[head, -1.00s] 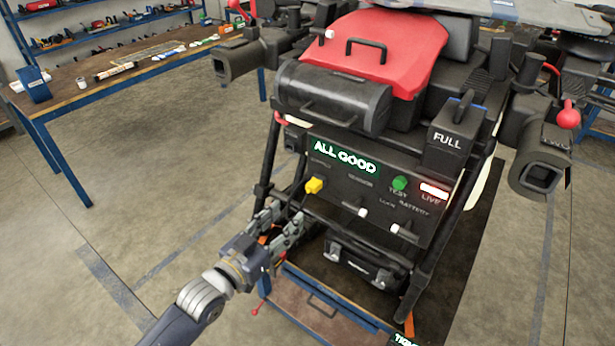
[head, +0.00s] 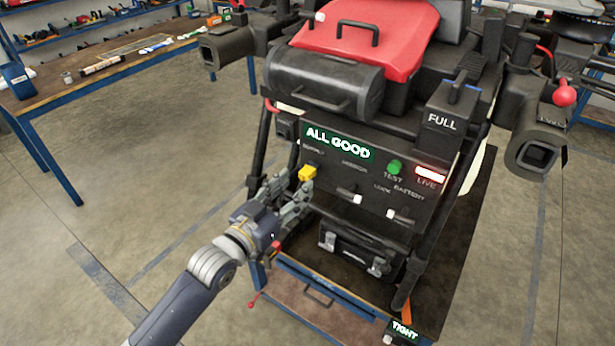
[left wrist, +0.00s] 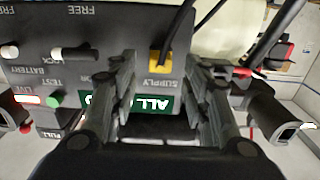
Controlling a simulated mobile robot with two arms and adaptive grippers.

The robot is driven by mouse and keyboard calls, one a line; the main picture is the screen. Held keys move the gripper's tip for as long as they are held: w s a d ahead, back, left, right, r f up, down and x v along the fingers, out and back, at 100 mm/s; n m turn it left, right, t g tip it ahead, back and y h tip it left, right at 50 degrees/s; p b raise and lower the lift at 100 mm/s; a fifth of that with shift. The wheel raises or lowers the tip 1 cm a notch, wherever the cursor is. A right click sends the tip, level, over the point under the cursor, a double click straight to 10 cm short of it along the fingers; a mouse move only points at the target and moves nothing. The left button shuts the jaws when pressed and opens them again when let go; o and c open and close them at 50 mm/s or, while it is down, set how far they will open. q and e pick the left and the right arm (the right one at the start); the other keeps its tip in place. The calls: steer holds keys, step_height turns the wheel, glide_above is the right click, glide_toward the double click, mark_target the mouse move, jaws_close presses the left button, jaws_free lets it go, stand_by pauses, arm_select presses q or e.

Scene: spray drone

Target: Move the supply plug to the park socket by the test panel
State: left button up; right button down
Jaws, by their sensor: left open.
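The yellow supply plug (head: 307,173) sits at the SUPPLY label on the left of the black test panel (head: 335,173). My left gripper (head: 292,192) is open in front of it, with the fingers close to the plug. In the left wrist view the plug (left wrist: 159,62) shows between and beyond the two spread fingers (left wrist: 160,80), not gripped. My right gripper is not in view.
The panel carries an ALL GOOD display (head: 338,143), a green TEST button (head: 394,167) and white-tipped levers. A black case (head: 350,245) sits below. A drawer unit (head: 320,290) is beneath. A workbench (head: 110,75) stands at the left, with clear floor between.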

mark_target(303, 178)
arm_select(q)
steer(key=shift+b+x, duration=0.3)
steer(key=shift+x, duration=1.9)
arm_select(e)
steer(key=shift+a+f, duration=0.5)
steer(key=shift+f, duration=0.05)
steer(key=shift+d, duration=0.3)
arm_select(q)
steer(key=shift+p, duration=0.35)
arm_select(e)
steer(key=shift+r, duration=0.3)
arm_select(q)
jaws_close()
steer(key=shift+a, duration=0.1)
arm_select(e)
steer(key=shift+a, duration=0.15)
arm_select(q)
steer(key=shift+s, duration=0.15)
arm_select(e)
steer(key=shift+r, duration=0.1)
